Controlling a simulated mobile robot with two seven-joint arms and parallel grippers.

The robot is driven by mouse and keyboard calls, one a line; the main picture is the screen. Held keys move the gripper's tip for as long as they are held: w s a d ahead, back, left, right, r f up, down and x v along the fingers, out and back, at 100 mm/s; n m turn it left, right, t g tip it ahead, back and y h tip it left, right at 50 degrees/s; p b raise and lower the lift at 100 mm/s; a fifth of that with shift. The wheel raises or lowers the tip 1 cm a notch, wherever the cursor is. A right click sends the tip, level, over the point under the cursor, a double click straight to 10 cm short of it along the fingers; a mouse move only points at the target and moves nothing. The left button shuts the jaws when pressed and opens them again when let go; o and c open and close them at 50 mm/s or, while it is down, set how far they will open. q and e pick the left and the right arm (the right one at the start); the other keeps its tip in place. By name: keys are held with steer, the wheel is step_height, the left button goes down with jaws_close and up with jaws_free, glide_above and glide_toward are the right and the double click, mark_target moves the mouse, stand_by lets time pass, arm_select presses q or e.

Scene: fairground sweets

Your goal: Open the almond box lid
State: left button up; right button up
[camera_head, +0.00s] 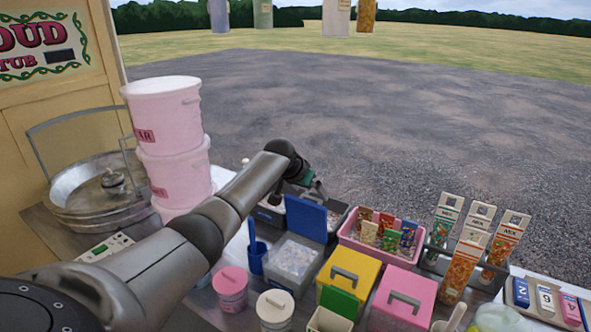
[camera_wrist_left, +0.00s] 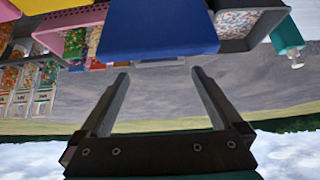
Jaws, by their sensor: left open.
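A grey box (camera_head: 316,261) with pale pieces inside has its blue lid (camera_head: 306,219) standing upright at its far edge. No label on it is readable, so I cannot tell if it is the almond box. The lid also shows as a blue panel in the left wrist view (camera_wrist_left: 158,28). My left gripper (camera_head: 318,190) is just beyond and above the lid's top edge. In the left wrist view its fingers (camera_wrist_left: 160,74) are spread and empty, pointing toward the panel; contact cannot be told. My right gripper is not in view.
A yellow-lidded box (camera_head: 357,268) and a pink-lidded box (camera_head: 413,291) stand to the right, both closed. A pink basket (camera_head: 347,239) of packets is behind them. Stacked pink tubs (camera_head: 168,140) and a metal pan (camera_head: 75,200) are left. A blue scoop (camera_head: 256,259) stands beside the grey box.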

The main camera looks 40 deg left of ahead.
arm_select(q)
steer(key=v, duration=1.1)
steer(key=shift+s+r+p, duration=0.2)
steer(key=shift+r+p, duration=0.15)
steer(key=shift+p, duration=0.05)
steer(key=shift+d, duration=0.1)
